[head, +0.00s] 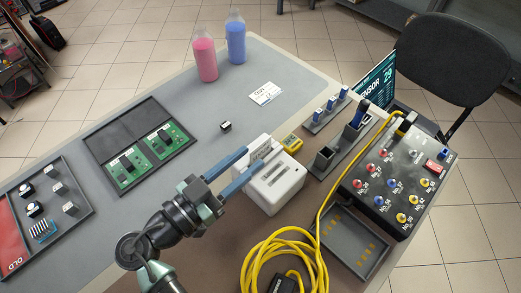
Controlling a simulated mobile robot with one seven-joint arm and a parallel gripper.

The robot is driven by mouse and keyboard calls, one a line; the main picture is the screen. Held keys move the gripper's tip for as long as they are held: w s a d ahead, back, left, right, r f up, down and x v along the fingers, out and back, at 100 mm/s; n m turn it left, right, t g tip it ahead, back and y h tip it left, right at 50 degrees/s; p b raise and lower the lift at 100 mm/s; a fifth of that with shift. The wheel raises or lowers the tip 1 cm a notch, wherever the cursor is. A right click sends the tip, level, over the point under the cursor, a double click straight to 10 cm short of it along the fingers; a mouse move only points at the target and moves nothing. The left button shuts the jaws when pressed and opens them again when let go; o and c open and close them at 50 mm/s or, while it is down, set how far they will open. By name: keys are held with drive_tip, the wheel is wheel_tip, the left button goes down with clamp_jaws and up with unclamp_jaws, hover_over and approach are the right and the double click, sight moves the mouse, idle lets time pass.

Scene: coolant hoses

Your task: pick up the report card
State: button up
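A small white card with dark print (264,93) lies flat on the grey mat near the back of the table; its text is too small to read fully. It may be the report card. My gripper (255,157) has two blue fingers spread apart, over the back left part of a white box-shaped device (283,190). A greyish label or card (261,149) shows just beyond the fingertips at the device's back edge; I cannot tell which it is. Nothing shows clearly between the fingers, and I cannot tell whether they touch the device.
A pink bottle (205,60) and a blue bottle (236,42) stand behind the white card. Green boards sit in a tray (110,133) at left.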

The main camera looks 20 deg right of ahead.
sight(261, 149)
drive_tip(key=x, duration=0.2)
drive_tip(key=f+p+x, duration=0.1)
drive_tip(key=x, duration=0.2)
drive_tip(key=shift+w, duration=0.2)
drive_tip(key=shift+c, duration=0.3)
clamp_jaws()
